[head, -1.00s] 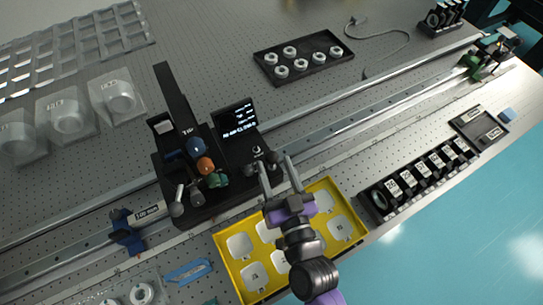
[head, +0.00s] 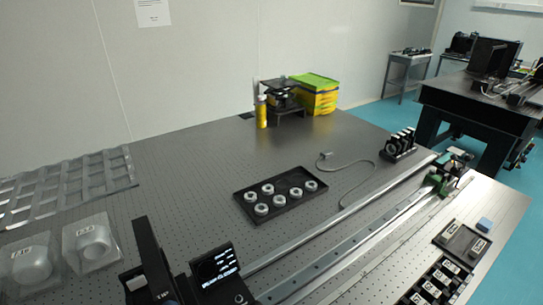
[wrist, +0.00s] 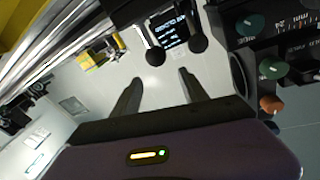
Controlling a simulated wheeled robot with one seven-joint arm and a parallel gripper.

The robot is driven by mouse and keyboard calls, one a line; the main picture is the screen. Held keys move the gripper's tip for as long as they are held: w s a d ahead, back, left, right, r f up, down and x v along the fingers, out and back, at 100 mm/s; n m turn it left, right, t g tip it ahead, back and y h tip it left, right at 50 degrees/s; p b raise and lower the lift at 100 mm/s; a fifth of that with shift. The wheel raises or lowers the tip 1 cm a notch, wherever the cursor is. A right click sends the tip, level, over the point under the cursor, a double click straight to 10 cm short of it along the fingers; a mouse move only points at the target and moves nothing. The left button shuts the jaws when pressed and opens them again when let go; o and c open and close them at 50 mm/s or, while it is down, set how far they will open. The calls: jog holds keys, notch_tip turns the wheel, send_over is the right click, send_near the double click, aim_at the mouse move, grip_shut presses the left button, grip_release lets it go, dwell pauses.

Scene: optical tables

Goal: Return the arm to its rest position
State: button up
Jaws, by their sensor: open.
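My gripper (wrist: 160,90) shows in the wrist view with its two dark fingers apart and nothing between them. My arm and gripper are out of the head view. The black instrument's lit screen (wrist: 170,32) is beyond the fingertips in the wrist view. In the head view the same instrument (head: 215,265) is cut off by the bottom edge.
On the optical table (head: 200,165), a black tray (head: 245,210) holds several white rings. Clear cases (head: 92,240) stand at left. A metal rail (head: 330,240) runs diagonally. Black mounts (head: 435,285) are at lower right. Yellow boxes (head: 316,100) stand at the back.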

jog(key=s+d+r+m+g+h, duration=0.1)
jog(key=s+d+r+h, duration=0.1)
jog(key=s+d, duration=0.8)
jog(key=s+d+r+g+h, duration=0.1)
jog(key=s+d+r+h, duration=0.2)
jog(key=s+d, duration=0.8)
jog(key=shift+s+r+m+h, duration=0.3)
jog(key=shift+s+h, duration=0.7)
jog(key=shift+s, duration=1.65)
jog(key=shift+f, duration=0.1)
